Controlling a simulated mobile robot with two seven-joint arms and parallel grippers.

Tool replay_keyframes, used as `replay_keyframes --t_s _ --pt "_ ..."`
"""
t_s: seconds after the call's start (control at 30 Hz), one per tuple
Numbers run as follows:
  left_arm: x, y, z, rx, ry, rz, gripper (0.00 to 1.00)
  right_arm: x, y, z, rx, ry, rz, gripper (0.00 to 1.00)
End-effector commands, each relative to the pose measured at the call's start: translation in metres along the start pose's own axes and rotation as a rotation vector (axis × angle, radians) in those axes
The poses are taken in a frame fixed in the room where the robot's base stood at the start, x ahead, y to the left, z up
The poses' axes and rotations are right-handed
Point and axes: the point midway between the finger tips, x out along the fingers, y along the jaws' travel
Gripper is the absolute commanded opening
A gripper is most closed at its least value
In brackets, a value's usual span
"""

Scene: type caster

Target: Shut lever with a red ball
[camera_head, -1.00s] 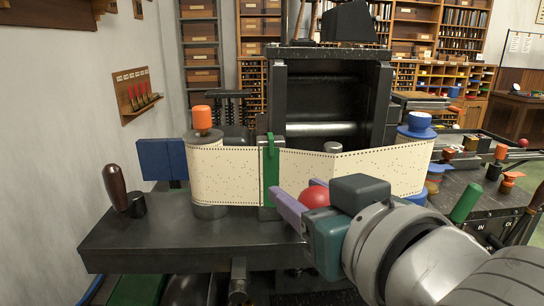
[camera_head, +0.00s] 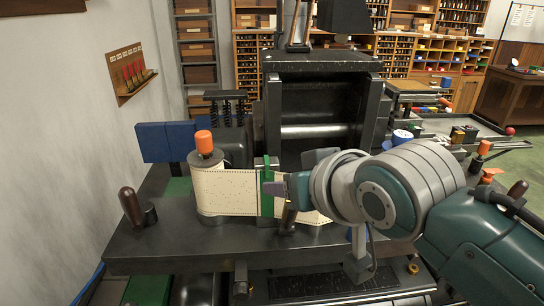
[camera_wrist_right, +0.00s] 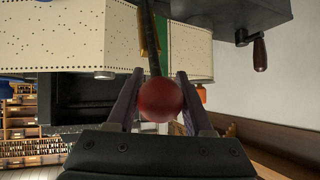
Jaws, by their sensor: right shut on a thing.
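In the right wrist view, the red ball (camera_wrist_right: 160,100) sits on the end of a dark lever rod (camera_wrist_right: 155,48). The two purple fingers of my right gripper (camera_wrist_right: 155,98) are shut on the ball, one on each side. In the head view, my right gripper (camera_head: 281,189) is in front of the paper strip, close to the green upright piece (camera_head: 267,180). The ball is hidden behind my gripper there. A short dark rod (camera_head: 288,216) shows just below the fingers. My left gripper is not in view.
The punched paper strip (camera_head: 225,193) runs around a roller with an orange knob (camera_head: 204,142) on the left. A brown crank handle (camera_head: 131,207) stands on the dark machine table (camera_head: 185,240). My right arm covers much of the strip's right side.

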Motion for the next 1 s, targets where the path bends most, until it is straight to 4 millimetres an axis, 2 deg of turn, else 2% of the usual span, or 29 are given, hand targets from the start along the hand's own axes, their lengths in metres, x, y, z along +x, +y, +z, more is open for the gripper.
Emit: replay_keyframes --t_s 0.23,0.27,0.5,0.8,1.0 --pt "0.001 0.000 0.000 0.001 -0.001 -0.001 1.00 0.000 0.000 0.000 0.000 0.001 0.000 0.00" --pt "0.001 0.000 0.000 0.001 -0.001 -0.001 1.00 0.000 0.000 0.000 0.000 0.001 0.000 0.55" --pt "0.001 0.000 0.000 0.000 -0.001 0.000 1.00 0.000 0.000 0.001 0.000 0.001 0.001 0.81" --pt "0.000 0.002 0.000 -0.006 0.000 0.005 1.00 -0.002 0.000 0.000 0.000 0.001 0.001 0.81" --pt "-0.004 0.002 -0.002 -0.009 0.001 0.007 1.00 -0.022 0.000 0.000 0.000 0.002 0.000 0.81"
